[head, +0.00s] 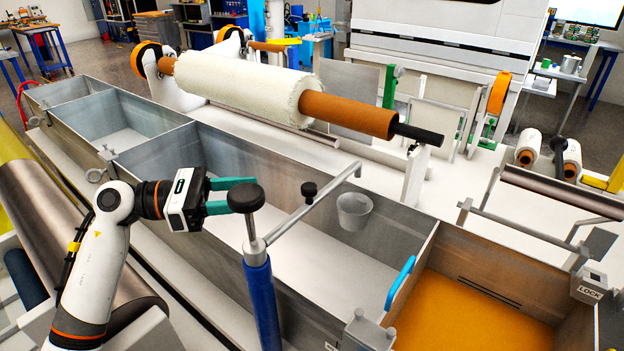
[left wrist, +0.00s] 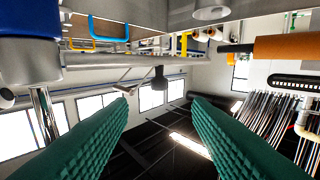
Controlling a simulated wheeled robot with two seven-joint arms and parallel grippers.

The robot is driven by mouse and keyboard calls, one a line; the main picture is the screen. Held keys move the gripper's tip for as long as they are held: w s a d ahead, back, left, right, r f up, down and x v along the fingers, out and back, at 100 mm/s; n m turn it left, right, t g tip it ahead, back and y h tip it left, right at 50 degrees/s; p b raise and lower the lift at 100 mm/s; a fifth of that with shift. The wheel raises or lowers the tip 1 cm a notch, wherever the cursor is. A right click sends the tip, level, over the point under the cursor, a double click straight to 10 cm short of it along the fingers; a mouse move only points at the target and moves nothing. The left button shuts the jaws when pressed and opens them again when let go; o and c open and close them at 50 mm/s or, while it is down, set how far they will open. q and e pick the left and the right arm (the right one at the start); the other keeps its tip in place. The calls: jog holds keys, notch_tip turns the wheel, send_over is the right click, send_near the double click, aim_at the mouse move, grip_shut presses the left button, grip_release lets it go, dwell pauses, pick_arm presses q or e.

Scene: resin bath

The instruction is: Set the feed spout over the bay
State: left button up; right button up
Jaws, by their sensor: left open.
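The feed spout is a metal pipe (head: 305,208) on a blue post (head: 261,300) with a large dark knob on top. The pipe reaches up and right over the long grey bay (head: 290,170), with a pale cup-shaped piece (head: 354,212) below its end. A small black knob (head: 309,189) shows beside the pipe. My left gripper (head: 234,195), with green fingers, is open and empty, partly behind the large knob. In the left wrist view the pipe (left wrist: 110,61) crosses above, and the small knob (left wrist: 160,77) appears between the fingers, apart from them. My right gripper is out of view.
An amber-filled bay (head: 480,315) with a blue handle (head: 400,282) and a LOCK box (head: 589,288) is at the right. A white fabric roll (head: 245,85) on a brown core lies behind the trough. A dark metallic roller (head: 60,230) is at the left.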

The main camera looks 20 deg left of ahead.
aim_at(309, 185)
pick_arm(q)
jog(key=p+x, duration=0.4)
jog(key=x, duration=0.6)
jog(key=shift+d+r+p, duration=0.1)
jog(key=shift+d+p, duration=0.05)
jog(key=shift+p, duration=0.2)
jog(key=shift+w+d, duration=0.35)
jog(key=shift+d, duration=0.2)
grip_shut()
